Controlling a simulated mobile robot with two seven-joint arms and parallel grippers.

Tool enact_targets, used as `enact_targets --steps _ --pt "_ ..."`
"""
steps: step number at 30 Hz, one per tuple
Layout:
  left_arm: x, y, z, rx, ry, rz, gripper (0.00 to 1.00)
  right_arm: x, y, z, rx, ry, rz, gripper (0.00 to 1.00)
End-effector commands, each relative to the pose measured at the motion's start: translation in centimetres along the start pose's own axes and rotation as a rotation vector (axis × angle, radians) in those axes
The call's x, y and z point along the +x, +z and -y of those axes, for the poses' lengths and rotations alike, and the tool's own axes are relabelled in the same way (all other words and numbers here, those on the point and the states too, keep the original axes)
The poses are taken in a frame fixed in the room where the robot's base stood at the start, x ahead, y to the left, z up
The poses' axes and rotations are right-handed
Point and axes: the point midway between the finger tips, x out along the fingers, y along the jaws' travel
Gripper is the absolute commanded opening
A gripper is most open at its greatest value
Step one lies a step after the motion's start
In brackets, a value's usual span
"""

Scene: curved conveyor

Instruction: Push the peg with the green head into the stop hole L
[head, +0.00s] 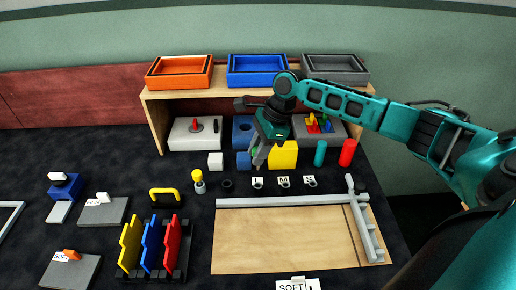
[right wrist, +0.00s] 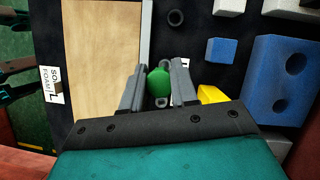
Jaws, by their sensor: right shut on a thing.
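My right gripper (head: 258,161) points down over the table, just behind the L card (head: 257,181). In the right wrist view its two fingers (right wrist: 157,82) are closed on the peg with the green head (right wrist: 159,82). The green head shows between the fingers; the shaft below it is hidden. In the head view I cannot make out the peg. A ring-shaped piece lies at the L card; I cannot tell where the stop hole L is or whether the peg touches anything. My left gripper is not in view.
A yellow block (head: 284,155) stands right beside the right gripper. Cards M (head: 284,181) and S (head: 309,181) lie to the right of L. A wooden board (head: 270,245) with a grey rail lies in front. A shelf with orange, blue and grey trays (head: 178,86) stands behind.

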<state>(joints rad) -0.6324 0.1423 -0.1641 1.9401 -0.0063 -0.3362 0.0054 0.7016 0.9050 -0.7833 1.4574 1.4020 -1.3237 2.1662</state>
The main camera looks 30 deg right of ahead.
Motion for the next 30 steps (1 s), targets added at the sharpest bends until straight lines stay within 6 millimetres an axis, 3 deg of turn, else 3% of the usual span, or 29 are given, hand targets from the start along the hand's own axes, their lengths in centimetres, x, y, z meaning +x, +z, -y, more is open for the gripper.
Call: enact_targets --steps 5,21,30 --pt "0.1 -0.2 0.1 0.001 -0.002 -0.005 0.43 0.0 0.1 0.0 -0.001 0.000 0.002 0.00" --pt "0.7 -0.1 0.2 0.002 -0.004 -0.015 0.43 4.3 -1.8 0.0 0.001 -0.001 0.000 0.00" --pt "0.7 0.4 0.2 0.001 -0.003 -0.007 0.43 5.3 -2.2 0.0 0.000 0.000 0.000 0.00"
